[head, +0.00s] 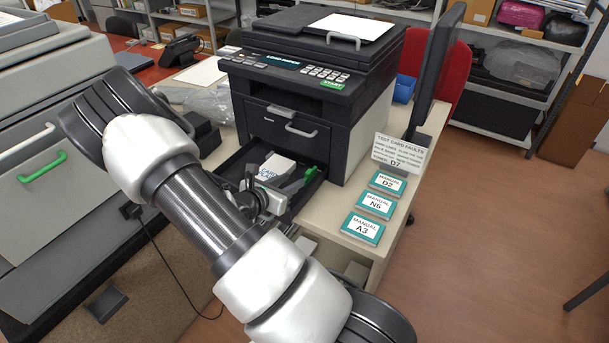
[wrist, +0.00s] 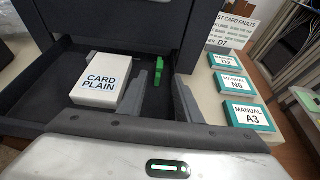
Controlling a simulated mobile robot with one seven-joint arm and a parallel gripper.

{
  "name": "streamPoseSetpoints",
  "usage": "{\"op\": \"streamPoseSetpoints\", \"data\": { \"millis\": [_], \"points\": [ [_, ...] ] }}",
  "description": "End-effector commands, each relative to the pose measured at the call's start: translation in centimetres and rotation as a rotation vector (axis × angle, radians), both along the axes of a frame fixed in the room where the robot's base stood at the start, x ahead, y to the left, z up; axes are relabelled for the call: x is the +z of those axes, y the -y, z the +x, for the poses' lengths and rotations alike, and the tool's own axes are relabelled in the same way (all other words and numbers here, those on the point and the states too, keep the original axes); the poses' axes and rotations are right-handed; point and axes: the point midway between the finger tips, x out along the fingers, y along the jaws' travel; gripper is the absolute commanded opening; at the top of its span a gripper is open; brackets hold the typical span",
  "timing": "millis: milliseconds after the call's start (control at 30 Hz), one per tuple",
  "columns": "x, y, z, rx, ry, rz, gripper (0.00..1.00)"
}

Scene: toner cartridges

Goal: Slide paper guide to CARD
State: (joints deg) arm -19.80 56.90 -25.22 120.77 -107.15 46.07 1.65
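The paper guide (head: 298,183) is a green upright piece in the pulled-out dark tray (head: 228,170) of the printer. In the wrist view the green guide (wrist: 161,70) stands to the right of a white stack (wrist: 101,80) labelled CARD PLAIN, with a gap between them. My gripper (wrist: 165,85) reaches over the tray from the front. Its two grey fingers are apart, with the guide showing between and beyond their tips. I cannot tell whether they touch it. In the head view my arm hides most of the gripper, and the white stack (head: 275,167) is partly covered.
The black printer (head: 290,95) rises behind the tray. Several teal manuals, including A3 (head: 362,228), lie on the counter to the right, near a TEST CARD FAULTS sign (head: 402,153). A dark monitor (head: 432,70) stands beside the printer. Floor at the right is open.

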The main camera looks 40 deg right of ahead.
Motion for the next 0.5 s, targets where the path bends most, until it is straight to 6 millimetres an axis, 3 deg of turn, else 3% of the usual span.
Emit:
{"op": "streamPoseSetpoints", "data": {
  "millis": [200, 500],
  "points": [
    [-1.9, 4.2, 1.6, -0.003, 0.000, -0.002, 0.31],
    [-3.3, 7.3, 3.0, -0.002, 0.001, 0.001, 0.31]
  ]
}}
